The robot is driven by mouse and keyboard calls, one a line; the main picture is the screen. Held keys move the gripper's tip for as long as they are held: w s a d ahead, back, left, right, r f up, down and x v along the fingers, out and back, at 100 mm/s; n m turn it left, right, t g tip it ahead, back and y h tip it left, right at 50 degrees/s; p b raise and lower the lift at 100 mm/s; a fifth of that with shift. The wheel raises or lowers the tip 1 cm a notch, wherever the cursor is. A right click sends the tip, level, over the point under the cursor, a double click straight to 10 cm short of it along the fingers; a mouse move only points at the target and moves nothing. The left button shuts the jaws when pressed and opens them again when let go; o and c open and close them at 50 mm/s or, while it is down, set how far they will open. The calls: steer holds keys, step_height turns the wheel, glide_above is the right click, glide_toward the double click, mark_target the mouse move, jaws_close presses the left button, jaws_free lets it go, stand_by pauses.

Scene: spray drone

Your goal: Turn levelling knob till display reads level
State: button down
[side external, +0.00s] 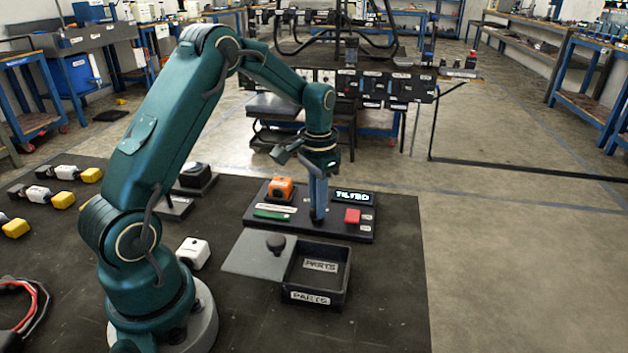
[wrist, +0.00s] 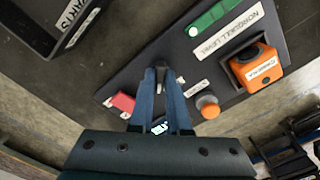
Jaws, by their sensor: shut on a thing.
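My gripper (side external: 318,218) points straight down at the dark control panel (side external: 258,224). Its fingers (wrist: 164,74) are shut on a small dark knob (wrist: 165,78), mostly hidden between them. I take it for the levelling knob. The lit display (side external: 354,197) on the panel, right of my gripper, reads TILTED. A bit of its glowing text (wrist: 160,128) shows between my fingers in the wrist view.
The panel also carries a red block (side external: 352,215), a green strip (side external: 271,214) and an orange unit (side external: 281,189). An orange round knob (wrist: 208,106) stands near my fingers. An open parts box (side external: 342,292) with its lid (side external: 254,254) beside it lies in front.

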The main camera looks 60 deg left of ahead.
steer(key=shift+m, duration=1.2)
steer(key=shift+r, duration=0.1)
steer(key=c, duration=0.9)
jaws_free()
steer(key=shift+r, duration=2.55)
